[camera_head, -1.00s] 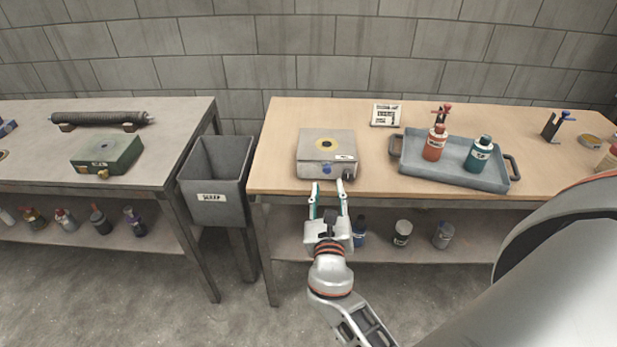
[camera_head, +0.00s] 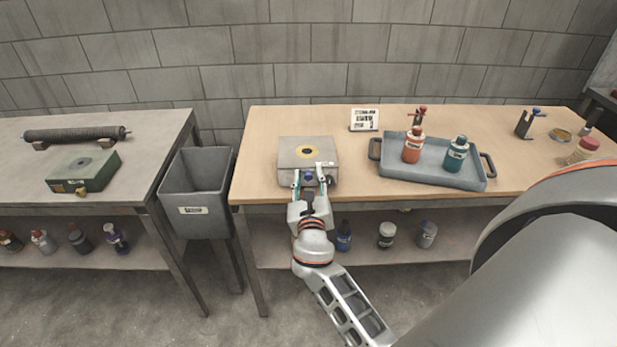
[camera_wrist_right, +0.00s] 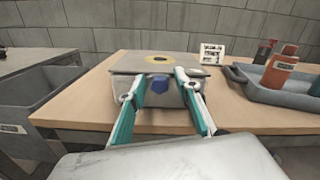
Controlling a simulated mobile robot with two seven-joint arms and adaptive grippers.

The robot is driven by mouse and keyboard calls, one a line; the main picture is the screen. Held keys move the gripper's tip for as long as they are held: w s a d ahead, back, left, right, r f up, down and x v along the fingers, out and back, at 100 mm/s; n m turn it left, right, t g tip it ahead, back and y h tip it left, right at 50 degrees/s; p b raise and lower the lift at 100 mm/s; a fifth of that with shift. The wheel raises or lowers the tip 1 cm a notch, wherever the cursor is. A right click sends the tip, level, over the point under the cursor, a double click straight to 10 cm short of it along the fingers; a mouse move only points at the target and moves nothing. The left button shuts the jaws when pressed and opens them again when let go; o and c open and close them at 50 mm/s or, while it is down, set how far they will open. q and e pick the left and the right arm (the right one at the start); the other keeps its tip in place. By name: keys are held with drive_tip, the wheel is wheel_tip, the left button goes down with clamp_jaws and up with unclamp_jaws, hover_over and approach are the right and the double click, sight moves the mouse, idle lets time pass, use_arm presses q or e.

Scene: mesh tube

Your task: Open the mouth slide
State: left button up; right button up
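A grey metal box (camera_head: 295,149) with a yellow ring (camera_head: 307,151) on its top sits near the front edge of the wooden bench. A blue knob (camera_wrist_right: 159,84) is on its front face; it also shows in the head view (camera_head: 308,176). I cannot tell for sure which part is the mouth slide. My right gripper (camera_wrist_right: 158,92) is open at the box's front, with one teal-padded finger on each side of the knob. Gaps show between the fingers and the knob in the wrist view. My left gripper is not in view.
A grey tray (camera_head: 395,167) with an orange and a teal bottle stands to the right on the bench (camera_head: 350,186). A small sign (camera_head: 364,120) is behind. A grey scrap bin (camera_head: 196,185) hangs between the two benches. A green box (camera_head: 84,171) sits on the left bench.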

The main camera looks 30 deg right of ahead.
clamp_jaws()
drive_tip(key=shift+p+v, duration=0.45)
drive_tip(key=shift+v, duration=1.35)
unclamp_jaws()
approach(309, 179)
drive_tip(key=shift+s+a, duration=0.1)
